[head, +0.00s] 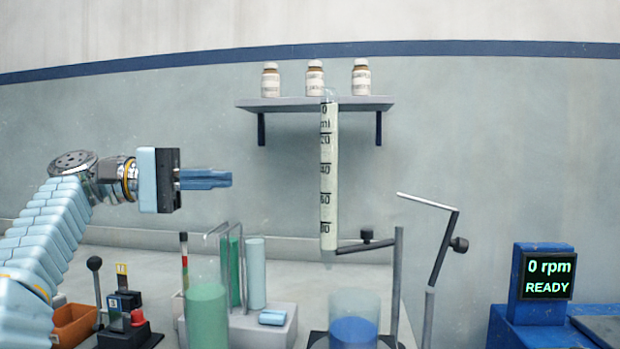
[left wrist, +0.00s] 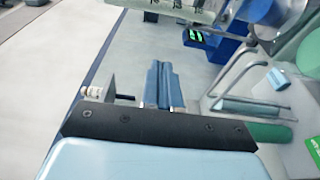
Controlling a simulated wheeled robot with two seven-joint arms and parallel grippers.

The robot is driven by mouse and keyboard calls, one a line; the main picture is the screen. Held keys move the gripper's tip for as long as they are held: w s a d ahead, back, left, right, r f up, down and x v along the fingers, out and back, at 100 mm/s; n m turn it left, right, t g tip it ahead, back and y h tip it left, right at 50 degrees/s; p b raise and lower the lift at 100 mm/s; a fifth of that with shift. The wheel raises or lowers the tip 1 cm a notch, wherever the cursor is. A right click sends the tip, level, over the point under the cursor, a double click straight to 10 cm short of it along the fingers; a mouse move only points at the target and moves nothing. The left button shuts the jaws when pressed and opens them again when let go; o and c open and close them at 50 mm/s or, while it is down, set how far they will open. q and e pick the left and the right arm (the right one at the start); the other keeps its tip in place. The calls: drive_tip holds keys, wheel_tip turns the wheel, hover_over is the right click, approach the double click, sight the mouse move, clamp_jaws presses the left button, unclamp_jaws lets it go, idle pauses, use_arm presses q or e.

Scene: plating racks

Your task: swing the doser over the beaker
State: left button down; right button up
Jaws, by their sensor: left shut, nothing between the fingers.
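A tall clear graduated tube (head: 328,185), which looks like the doser, hangs upright on a dark arm (head: 365,246) from a grey post (head: 398,280). Its lower end is above and slightly left of a clear beaker (head: 354,305) with blue content; the depth between them is unclear. Part of the tube shows at the top of the left wrist view (left wrist: 172,8). My left gripper (head: 228,179) is shut and empty, left of the tube and apart from it, pointing right. Its closed blue fingers show in the left wrist view (left wrist: 158,85).
A second post with a bent arm (head: 444,248) stands right of the beaker. Left are a green-filled vessel (head: 206,310), a tube rack (head: 262,325) and a lever box (head: 130,335). A blue machine (head: 540,285) reads 0 rpm READY. A shelf (head: 290,104) holds bottles.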

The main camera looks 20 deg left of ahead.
use_arm(q)
drive_tip(key=s+d+b+x, duration=0.1)
drive_tip(key=s+x, duration=0.1)
drive_tip(key=x, duration=1)
drive_tip(key=shift+s+d, duration=0.2)
drive_tip(key=shift+d, duration=0.2)
use_arm(e)
drive_tip(key=shift+f, duration=0.5)
use_arm(q)
drive_tip(key=s+d+n+t+y+b, duration=0.2)
drive_tip(key=s+d+n+t, duration=0.1)
drive_tip(key=s+d, duration=0.1)
drive_tip(key=shift+d+t+y, duration=0.3)
drive_tip(key=shift+t, duration=0.1)
use_arm(e)
drive_tip(key=shift+s+d+f, duration=0.4)
drive_tip(key=shift+s+f, duration=0.05)
drive_tip(key=shift+f, duration=0.15)
drive_tip(key=shift+s+d+f, duration=0.35)
drive_tip(key=shift+s+f, duration=0.05)
drive_tip(key=shift+f, duration=0.2)
use_arm(q)
drive_tip(key=shift+s, duration=0.1)
